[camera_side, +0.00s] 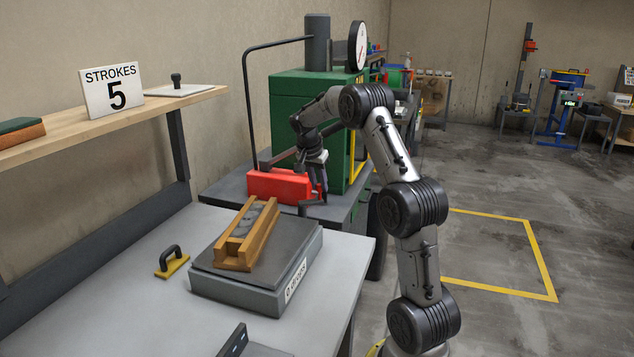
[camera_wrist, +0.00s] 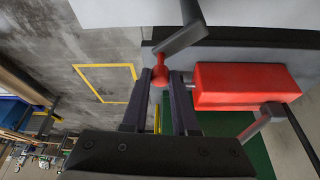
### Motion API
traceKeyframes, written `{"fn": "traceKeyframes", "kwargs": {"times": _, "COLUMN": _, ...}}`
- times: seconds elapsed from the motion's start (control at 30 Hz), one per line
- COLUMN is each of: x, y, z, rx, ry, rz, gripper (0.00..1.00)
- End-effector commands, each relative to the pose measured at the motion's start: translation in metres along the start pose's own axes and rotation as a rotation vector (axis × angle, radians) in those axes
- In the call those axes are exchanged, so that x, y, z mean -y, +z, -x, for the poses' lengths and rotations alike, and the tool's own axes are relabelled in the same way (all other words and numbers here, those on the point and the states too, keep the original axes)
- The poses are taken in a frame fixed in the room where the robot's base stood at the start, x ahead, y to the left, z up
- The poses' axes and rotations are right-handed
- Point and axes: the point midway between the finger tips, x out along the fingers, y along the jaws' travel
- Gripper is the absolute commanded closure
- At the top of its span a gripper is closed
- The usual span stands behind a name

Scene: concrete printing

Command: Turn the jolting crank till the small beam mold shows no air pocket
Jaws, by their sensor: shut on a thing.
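The small beam mold (camera_side: 246,238) is a wooden trough on a grey jolting table (camera_side: 272,290) in the side view. Grey concrete with rounded lumps or hollows shows inside; I cannot tell which are air pockets. The grey crank (camera_side: 309,209) sticks out near a red housing (camera_side: 277,185) behind the table. My gripper (camera_side: 322,196) points down beside that housing. In the wrist view, my gripper (camera_wrist: 164,80) is shut on the crank's red knob (camera_wrist: 160,76), with a finger on each side. The crank arm (camera_wrist: 183,40) runs up from the knob.
A sign (camera_side: 112,91) reading "STROKES 5" stands on the wooden shelf at left. A yellow trowel (camera_side: 172,264) with a dark handle lies left of the table. A green machine (camera_side: 291,115) with a dial stands behind the red housing. Open floor lies at right.

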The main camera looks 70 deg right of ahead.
Motion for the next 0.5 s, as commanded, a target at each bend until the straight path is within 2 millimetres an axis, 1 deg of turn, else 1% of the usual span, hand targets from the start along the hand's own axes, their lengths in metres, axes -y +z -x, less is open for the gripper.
{"fn": "traceKeyframes", "kwargs": {"times": 0.5, "x": -0.009, "y": 0.02, "z": 0.01, "rx": 0.0, "ry": 0.177, "rz": -0.439, "gripper": 1.0}}
